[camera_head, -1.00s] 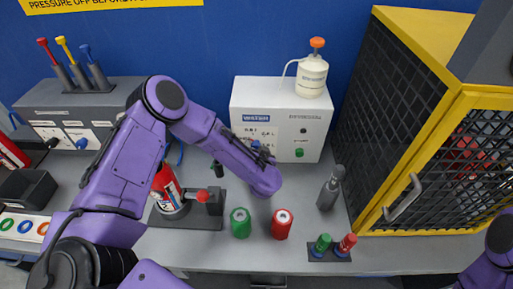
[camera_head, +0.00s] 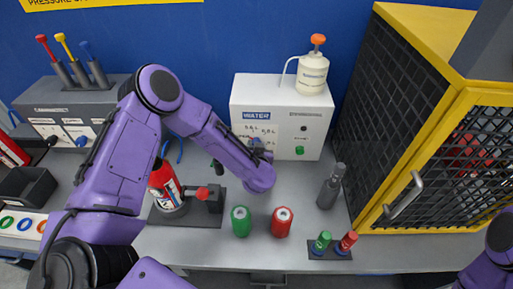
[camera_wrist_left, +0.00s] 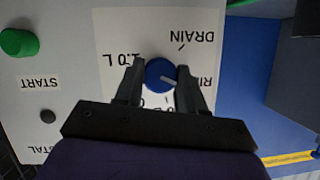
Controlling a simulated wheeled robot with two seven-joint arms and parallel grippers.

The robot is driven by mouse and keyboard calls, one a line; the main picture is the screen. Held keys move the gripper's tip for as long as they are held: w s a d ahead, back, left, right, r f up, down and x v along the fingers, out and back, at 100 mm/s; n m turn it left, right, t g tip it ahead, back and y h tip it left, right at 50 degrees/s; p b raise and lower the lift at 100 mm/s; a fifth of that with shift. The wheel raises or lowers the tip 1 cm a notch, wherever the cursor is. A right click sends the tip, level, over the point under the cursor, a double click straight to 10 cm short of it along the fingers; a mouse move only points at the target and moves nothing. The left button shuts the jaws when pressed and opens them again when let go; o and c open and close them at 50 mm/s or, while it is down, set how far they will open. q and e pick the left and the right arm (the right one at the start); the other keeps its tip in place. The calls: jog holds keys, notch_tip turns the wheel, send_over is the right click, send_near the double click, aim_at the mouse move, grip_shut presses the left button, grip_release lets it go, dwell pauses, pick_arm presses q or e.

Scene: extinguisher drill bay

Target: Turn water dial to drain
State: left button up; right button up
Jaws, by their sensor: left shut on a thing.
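The white water panel (camera_head: 314,117), labelled WATER, stands at the back of the bench. Its blue dial (camera_wrist_left: 155,69) shows in the left wrist view, between the two fingers of my left gripper (camera_wrist_left: 160,80), which is shut on it. The dial's white pointer aims right and slightly down in that view, toward a partly hidden label starting "RI". The upside-down DRAIN label (camera_wrist_left: 195,36) and its tick are above and right of the dial. The 1.0 L label is at the left. In the head view my left wrist mostly hides the dial. My right gripper is out of view.
A green START button (camera_wrist_left: 18,42) is beside the dial labels. A white bottle (camera_head: 313,75) stands on the panel. Green (camera_head: 241,221) and red (camera_head: 282,222) cylinders and a grey bottle (camera_head: 331,187) stand in front. A yellow mesh cage (camera_head: 455,150) bounds the right.

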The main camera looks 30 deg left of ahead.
pick_arm(q)
jog(key=shift+s+a+f+n+t+h+b, duration=0.1)
jog(key=shift+n+t+h+b, duration=0.55)
jog(key=shift+n+b, duration=0.85)
jog(key=shift+a+r+n+t+h+b, duration=0.1)
jog(key=shift+n+t+h+b, duration=0.3)
jog(key=shift+n+h+b, duration=0.8)
jog(key=shift+s+a+f+n+t+h+b, duration=0.1)
jog(key=shift+n+t+h+b, duration=0.4)
jog(key=shift+n+b, duration=1.2)
jog(key=shift+w, duration=0.1)
jog(key=o, duration=1.1)
jog(key=shift+c, duration=0.2)
